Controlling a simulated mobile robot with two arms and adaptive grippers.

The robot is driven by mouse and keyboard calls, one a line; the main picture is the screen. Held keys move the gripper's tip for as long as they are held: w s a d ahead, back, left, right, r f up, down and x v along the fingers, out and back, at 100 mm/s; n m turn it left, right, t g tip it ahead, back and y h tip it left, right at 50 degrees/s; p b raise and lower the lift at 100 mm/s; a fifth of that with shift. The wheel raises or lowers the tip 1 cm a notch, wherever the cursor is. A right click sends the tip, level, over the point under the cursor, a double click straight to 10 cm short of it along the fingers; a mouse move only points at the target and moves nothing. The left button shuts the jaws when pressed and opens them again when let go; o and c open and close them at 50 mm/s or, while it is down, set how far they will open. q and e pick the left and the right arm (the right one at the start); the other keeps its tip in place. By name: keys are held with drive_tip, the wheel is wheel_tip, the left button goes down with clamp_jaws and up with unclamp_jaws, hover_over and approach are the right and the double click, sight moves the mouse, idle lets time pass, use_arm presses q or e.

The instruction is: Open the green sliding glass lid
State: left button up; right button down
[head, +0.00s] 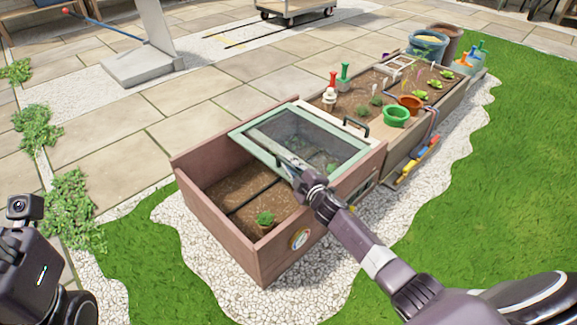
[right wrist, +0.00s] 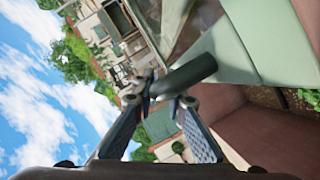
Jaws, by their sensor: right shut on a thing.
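The lid (head: 243,134) is a pale green frame with dark see-through glass. It lies over the far right part of a brown wooden box (head: 215,224), whose front left part is uncovered. My right gripper (head: 283,157) is at the lid's near side, with its tips partly hidden from the head. In the right wrist view, it (right wrist: 168,92) is shut on a dark green bar handle (right wrist: 192,72) beside the pale green frame (right wrist: 240,45). At the lower left of the head view, only part of my left arm shows; its fingers are out of view.
Soil and a small plant (head: 265,219) show in the uncovered part. A planter (head: 400,150) with seedlings, pots and tools adjoins the box at the back right. An orange pot (head: 410,102) and a green pot (head: 396,116) stand there. Gravel and grass surround the box.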

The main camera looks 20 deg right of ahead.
drive_tip(key=c, duration=1.9)
unclamp_jaws()
drive_tip(key=shift+c, duration=0.2)
drive_tip(key=v, duration=1.2)
